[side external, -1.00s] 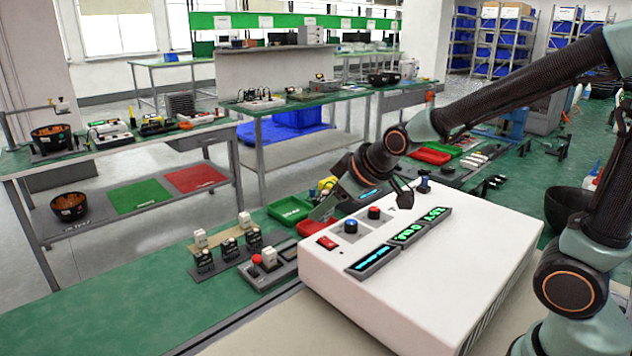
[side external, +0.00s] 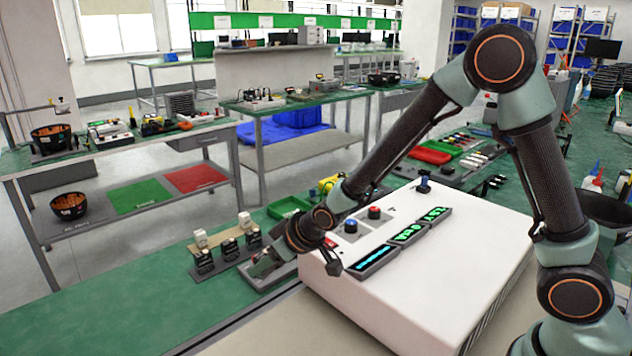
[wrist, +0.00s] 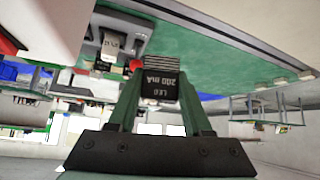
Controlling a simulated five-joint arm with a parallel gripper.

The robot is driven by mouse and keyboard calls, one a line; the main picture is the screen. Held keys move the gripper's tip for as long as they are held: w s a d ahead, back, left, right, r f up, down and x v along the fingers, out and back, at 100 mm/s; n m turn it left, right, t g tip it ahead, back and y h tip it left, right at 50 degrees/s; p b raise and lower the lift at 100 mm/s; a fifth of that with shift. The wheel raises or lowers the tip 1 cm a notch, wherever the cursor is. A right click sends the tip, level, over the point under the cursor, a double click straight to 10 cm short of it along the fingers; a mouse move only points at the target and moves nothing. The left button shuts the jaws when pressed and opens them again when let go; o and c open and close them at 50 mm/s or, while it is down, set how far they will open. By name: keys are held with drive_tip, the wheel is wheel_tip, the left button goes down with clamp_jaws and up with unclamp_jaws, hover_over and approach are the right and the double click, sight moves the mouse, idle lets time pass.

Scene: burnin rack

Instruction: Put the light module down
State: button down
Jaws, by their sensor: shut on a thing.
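My gripper (wrist: 160,88) is shut on the light module (wrist: 161,92), a small black block with white "LED 200 mA" lettering and a ribbed grey top, in the wrist view. The lettering appears upside down there. In the side view my gripper (side external: 262,268) is low, just left of the white power supply, over the small panel with the red button. The held module cannot be made out in that view. Several other black modules (side external: 204,262) stand in the grey rack (side external: 200,278) to the left of my gripper, with white-topped ones behind.
The white power supply (side external: 430,270) with green displays stands close on the right. Green and red trays (side external: 288,207) lie behind it. The green bench (side external: 120,315) is clear in front and left of the rack. A red button (wrist: 88,50) shows in the wrist view.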

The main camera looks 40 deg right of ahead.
drive_tip(key=shift+f, duration=4.35)
drive_tip(key=shift+f, duration=0.2)
drive_tip(key=shift+c, duration=1.6)
unclamp_jaws()
drive_tip(key=shift+r, duration=0.1)
